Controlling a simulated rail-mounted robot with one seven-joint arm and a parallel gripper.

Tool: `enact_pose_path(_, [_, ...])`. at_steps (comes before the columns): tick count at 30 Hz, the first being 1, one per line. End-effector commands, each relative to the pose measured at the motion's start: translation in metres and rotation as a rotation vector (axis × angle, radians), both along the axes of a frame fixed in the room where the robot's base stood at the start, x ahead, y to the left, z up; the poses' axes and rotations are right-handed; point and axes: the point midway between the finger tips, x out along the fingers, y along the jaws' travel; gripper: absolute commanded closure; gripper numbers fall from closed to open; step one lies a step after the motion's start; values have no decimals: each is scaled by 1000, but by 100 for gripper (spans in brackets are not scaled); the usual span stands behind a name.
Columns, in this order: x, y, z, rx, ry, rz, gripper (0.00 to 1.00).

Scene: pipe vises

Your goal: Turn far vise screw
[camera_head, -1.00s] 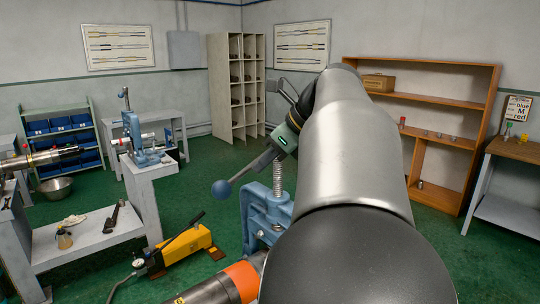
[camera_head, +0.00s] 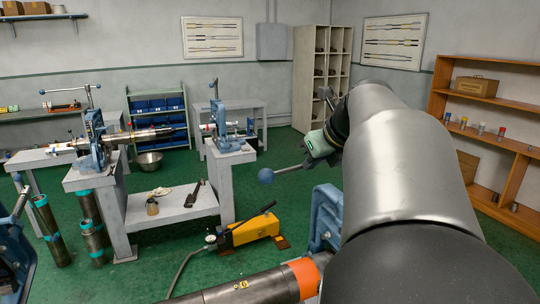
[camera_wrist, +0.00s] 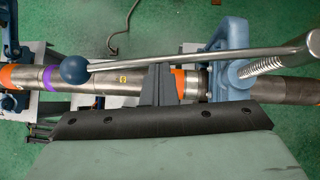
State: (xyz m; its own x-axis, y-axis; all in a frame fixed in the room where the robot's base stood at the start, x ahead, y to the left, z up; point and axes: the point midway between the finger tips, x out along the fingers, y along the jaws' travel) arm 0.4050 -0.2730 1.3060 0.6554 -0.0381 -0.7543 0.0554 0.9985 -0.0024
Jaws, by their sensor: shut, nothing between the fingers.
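The nearest blue vise (camera_head: 328,215) stands beside my arm and is partly hidden by it. Its screw handle is a steel bar with a blue ball end (camera_head: 265,176). In the wrist view the ball (camera_wrist: 75,70), bar (camera_wrist: 200,57) and threaded screw (camera_wrist: 262,66) show clearly. My gripper (camera_wrist: 158,70) is shut and empty, with its dark fingers just beside the bar; I cannot tell if they touch. In the head view its fingers are not distinct. Farther off stand a blue vise with an upright handle (camera_head: 224,125) and another at left (camera_head: 95,140).
A long pipe with an orange band (camera_head: 303,277) runs through the near vise. A yellow pump (camera_head: 250,229) with a hose sits on the green floor. A low bench (camera_head: 170,212) holds a wrench. A wooden shelf (camera_head: 470,110) stands at right.

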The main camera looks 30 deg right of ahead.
Motion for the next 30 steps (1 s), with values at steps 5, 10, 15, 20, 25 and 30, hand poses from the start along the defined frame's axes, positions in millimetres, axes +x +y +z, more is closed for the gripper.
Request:
enact_pose_path(5, [18, -1, 2, 3, 2, -21, 100])
enact_pose_path(10, [20, -1, -1, 1, 1, -21, 100])
enact_pose_path(15, [20, -2, -1, 2, 1, -21, 100])
enact_pose_path(20, [14, 0, 1, 2, 1, -20, 100])
enact_pose_path(25, [-11, 6, 9, -1, -4, -19, 100])
enact_pose_path(30, [-39, 11, 33, -4, -6, -17, 100])
